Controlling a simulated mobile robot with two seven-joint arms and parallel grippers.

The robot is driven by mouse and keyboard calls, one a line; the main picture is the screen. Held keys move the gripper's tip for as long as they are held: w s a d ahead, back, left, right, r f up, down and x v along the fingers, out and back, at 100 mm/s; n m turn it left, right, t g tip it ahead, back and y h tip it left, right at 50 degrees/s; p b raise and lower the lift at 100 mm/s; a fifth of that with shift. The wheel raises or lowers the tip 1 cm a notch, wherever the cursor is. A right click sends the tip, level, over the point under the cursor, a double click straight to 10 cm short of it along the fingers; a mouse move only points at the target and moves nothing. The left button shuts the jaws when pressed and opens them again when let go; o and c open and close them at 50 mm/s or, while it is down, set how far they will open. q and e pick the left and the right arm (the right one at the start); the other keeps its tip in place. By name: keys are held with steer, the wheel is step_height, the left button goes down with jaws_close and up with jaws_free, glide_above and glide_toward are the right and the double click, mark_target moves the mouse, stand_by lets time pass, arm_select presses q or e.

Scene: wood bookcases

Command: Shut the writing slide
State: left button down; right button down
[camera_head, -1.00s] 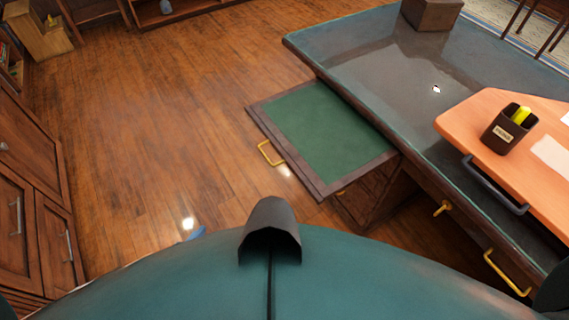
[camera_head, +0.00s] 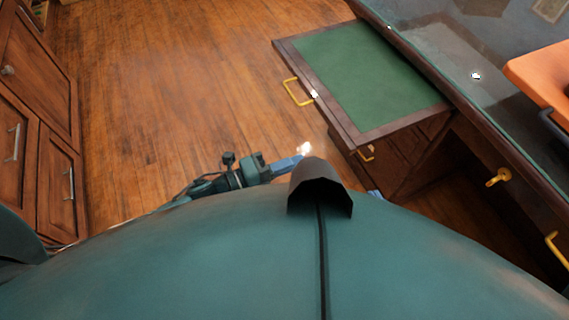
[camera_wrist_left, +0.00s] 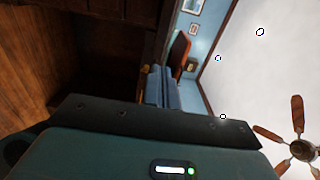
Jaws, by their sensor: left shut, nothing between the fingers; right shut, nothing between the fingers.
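The writing slide (camera_head: 375,80), a green panel in a dark wood frame, stands pulled out from the desk in the head view. A brass handle (camera_head: 296,93) is on its front edge.
The desk top (camera_head: 440,55) runs along the right. Its drawers have brass pulls (camera_head: 498,177). A wooden cabinet (camera_head: 40,130) stands at the left. Bare floor (camera_head: 170,100) lies between cabinet and slide.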

mark_target(342, 143)
arm_select(q)
steer(key=x, duration=0.9)
steer(key=shift+w+d+b, duration=0.15)
steer(key=shift+d+b, duration=0.15)
